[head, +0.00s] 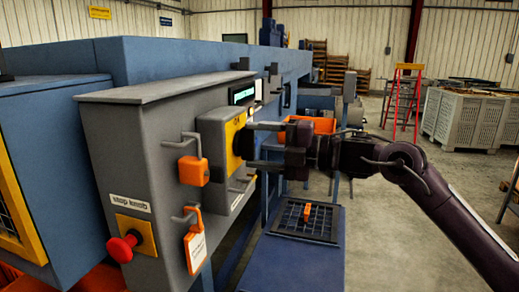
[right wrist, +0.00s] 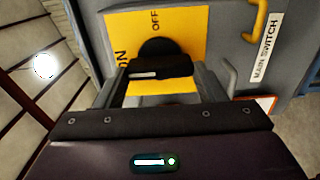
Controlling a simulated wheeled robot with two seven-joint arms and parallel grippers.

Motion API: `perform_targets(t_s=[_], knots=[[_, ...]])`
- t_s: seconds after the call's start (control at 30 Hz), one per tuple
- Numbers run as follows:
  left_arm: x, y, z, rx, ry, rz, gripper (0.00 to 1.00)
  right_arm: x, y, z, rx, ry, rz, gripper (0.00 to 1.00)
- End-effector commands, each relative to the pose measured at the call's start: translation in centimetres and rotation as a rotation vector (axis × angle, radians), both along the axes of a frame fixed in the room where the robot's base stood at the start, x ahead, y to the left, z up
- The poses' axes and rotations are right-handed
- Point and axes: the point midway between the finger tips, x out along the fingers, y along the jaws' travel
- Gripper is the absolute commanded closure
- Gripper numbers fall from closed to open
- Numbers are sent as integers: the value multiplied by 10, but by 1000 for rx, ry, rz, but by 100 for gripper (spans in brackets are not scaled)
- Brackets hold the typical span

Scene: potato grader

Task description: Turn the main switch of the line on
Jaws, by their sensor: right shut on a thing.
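The main switch is a black rotary handle (right wrist: 160,68) on a yellow plate (right wrist: 190,30) marked ON and OFF. In the right wrist view the handle lies level, with its white mark at the left end, on the side of the ON lettering. My right gripper (head: 250,145) reaches in from the right to the yellow plate (head: 236,140) on the grey switch box (head: 213,140). Its fingers are on either side of the handle and shut on it. In the head view the fingers largely hide the handle. My left gripper is not in view.
On the grey cabinet (head: 120,165) are an orange padlock (head: 193,171), an orange tag (head: 195,248) and a red stop knob (head: 122,248). A blue stand (head: 300,265) with a grid tray is below my right gripper. Open floor lies to the right.

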Motion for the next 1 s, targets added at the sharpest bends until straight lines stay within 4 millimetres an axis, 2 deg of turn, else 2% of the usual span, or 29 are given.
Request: perform_targets(t_s=[0.43,0.47,0.6,0.87,1.0], knots=[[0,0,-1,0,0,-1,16,0,0,-2,-8,-11,1,59],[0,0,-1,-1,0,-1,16,0,0,-2,-8,-11,1,32],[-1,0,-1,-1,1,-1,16,0,0,-2,-7,-10,1,15],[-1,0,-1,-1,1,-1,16,0,0,-1,-5,-10,0,15],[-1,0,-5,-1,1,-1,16,-3,-11,-2,-5,-10,-1,15]])
